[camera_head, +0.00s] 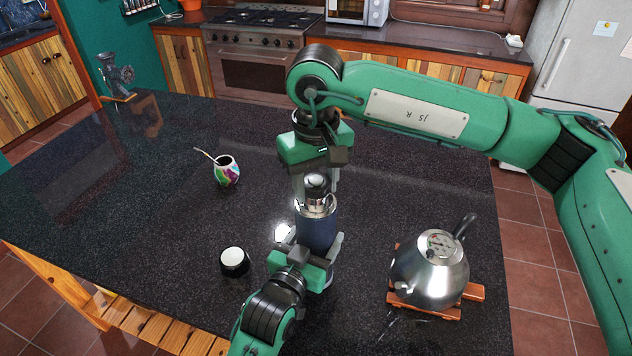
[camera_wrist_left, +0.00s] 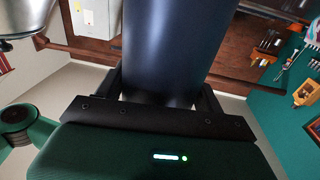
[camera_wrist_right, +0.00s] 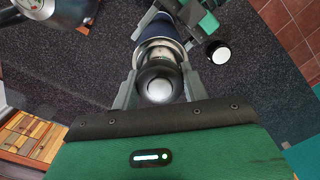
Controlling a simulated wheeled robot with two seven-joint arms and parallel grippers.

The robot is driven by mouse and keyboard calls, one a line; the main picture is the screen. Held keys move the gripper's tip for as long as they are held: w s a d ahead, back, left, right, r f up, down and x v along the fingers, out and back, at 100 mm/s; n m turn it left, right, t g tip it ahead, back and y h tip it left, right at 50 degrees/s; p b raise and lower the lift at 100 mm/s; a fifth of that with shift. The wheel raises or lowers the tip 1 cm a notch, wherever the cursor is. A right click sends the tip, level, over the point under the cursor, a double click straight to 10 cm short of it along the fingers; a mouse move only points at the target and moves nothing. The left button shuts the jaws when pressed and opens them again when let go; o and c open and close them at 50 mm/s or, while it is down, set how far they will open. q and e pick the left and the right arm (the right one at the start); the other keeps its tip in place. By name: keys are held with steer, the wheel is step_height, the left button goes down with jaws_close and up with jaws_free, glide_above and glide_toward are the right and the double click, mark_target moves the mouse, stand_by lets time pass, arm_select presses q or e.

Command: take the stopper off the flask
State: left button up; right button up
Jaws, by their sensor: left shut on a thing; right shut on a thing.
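The flask (camera_head: 318,232) is dark blue with a steel neck and stands upright on the dark stone counter. My left gripper (camera_head: 318,262) is shut on the flask's lower body; the dark blue body fills the middle of the left wrist view (camera_wrist_left: 172,50). The stopper (camera_head: 317,186), dark with a silvery top, sits at the flask's mouth. My right gripper (camera_head: 316,190) comes from above and is shut on the stopper. In the right wrist view the stopper (camera_wrist_right: 160,82) is between the two fingers, with the steel neck (camera_wrist_right: 158,48) just beyond it.
A steel kettle (camera_head: 430,272) stands on a wooden trivet (camera_head: 474,291) right of the flask. A small black cup with a white top (camera_head: 234,262) is to the left. A colourful mate gourd with a straw (camera_head: 227,171) stands farther back. A grinder (camera_head: 117,77) is at the far left.

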mark_target(316, 179)
arm_select(q)
steer(key=shift+f, duration=0.1)
arm_select(e)
steer(key=shift+r, duration=0.2)
steer(key=shift+r, duration=0.9)
steer(key=shift+r, duration=0.1)
steer(key=shift+r, duration=1.95)
arm_select(q)
steer(key=o, duration=1.9)
steer(key=shift+o, duration=0.2)
arm_select(e)
step_height(316, 179, down, 3)
steer(key=b, duration=0.2)
steer(key=shift+b, duration=0.4)
arm_select(q)
steer(key=v, duration=1.2)
